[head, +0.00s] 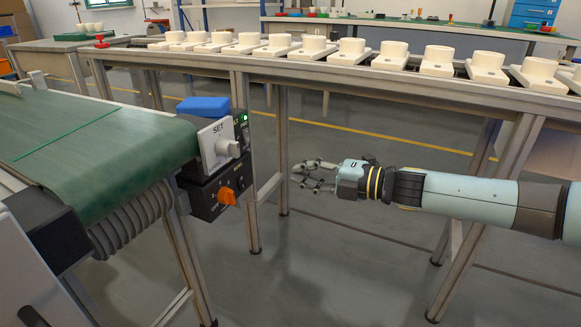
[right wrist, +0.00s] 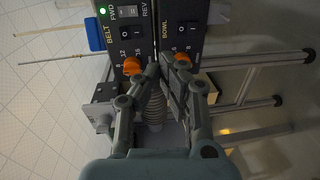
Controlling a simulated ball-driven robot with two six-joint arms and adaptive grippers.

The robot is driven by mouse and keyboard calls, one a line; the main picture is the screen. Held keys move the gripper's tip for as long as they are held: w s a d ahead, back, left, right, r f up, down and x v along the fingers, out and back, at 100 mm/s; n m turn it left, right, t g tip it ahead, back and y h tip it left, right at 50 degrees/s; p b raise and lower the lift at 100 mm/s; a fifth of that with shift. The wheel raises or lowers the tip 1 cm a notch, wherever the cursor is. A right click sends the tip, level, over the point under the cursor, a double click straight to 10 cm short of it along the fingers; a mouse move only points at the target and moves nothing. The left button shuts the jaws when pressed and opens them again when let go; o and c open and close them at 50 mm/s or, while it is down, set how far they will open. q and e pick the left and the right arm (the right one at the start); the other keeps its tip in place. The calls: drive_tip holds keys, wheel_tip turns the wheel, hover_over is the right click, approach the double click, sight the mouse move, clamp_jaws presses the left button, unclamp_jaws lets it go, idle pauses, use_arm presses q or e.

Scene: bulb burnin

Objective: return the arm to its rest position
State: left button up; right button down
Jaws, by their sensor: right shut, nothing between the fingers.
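My right arm comes in from the right in the head view. Its gripper (head: 312,176) hangs in the air in front of the rack's legs, to the right of the control box, with its fingers pointing left. In the right wrist view the gripper's fingertips (right wrist: 163,68) are shut with nothing between them. They point at the control box, which shows just beyond them. My left gripper is in neither view.
A green conveyor belt (head: 95,135) stands at left with a control box (head: 215,185) bearing an orange knob (head: 226,196). A blue block (head: 203,106) lies on top. A long rack (head: 285,66) holding several white sockets (head: 394,55) runs behind. The floor below is clear.

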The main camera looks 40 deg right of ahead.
drive_tip(key=s+a+f+m+g+h, duration=0.45)
drive_tip(key=s+f+m, duration=0.45)
drive_tip(key=s+f, duration=0.3)
drive_tip(key=s+a+f+m+g+h, duration=0.3)
drive_tip(key=s+a+f+m+g, duration=0.25)
drive_tip(key=s+f+m, duration=0.65)
use_arm(q)
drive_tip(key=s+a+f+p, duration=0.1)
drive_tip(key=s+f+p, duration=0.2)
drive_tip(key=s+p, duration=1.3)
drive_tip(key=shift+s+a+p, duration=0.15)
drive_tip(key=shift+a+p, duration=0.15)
drive_tip(key=shift+p, duration=0.1)
use_arm(e)
drive_tip(key=s+f+m+g, duration=0.1)
drive_tip(key=s+g, duration=0.3)
drive_tip(key=s, duration=2.1)
drive_tip(key=shift+s+d+f+g, duration=0.3)
drive_tip(key=shift+d+f+g, duration=0.15)
drive_tip(key=shift+f, duration=0.15)
